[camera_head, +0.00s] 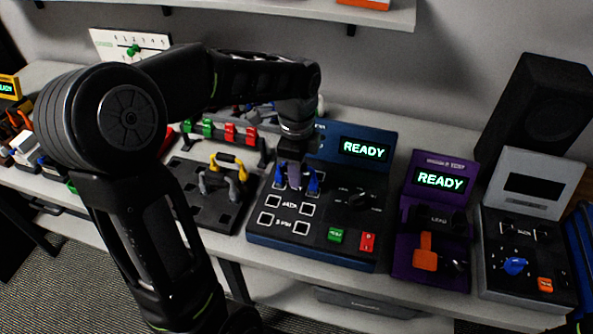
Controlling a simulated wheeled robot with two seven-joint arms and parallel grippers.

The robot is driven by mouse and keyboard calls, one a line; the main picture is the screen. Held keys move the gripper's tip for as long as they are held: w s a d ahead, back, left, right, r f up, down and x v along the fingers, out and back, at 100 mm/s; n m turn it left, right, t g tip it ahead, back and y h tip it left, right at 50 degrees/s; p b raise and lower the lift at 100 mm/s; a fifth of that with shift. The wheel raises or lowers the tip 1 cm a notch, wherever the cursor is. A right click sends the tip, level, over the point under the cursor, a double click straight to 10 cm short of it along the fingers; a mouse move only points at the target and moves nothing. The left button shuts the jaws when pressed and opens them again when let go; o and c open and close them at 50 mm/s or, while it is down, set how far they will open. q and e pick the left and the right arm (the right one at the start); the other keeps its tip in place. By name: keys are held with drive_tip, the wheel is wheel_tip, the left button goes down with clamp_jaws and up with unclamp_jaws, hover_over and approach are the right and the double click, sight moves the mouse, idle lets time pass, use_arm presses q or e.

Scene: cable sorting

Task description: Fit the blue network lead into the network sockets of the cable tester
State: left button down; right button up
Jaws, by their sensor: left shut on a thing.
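The cable tester (322,253) is a dark blue box with a lit READY display, white-outlined square sockets, a black knob, and green and red buttons. My left gripper (294,180) is over its upper left part and shut on the blue network lead (313,183). A blue end of the lead shows on each side of the fingers, just above the upper sockets. The gripper hides the lead's middle and part of the socket area. I cannot tell whether the ends sit in sockets or hover above them. My right gripper is not in view.
A black rack (205,190) with yellow and grey leads stands left of the tester. A purple tester (437,265) and a grey tester (525,283) with a blue knob stand to its right. A black speaker (540,112) is behind them. My left arm covers the bench's left part.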

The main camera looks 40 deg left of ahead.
use_arm(q)
drive_tip(key=shift+f, duration=0.15)
idle(0.5)
drive_tip(key=c, duration=0.7)
unclamp_jaws()
drive_tip(key=shift+c, duration=0.2)
drive_tip(key=shift+r+p, duration=3.25)
drive_tip(key=shift+r, duration=0.8)
drive_tip(key=shift+f, duration=0.1)
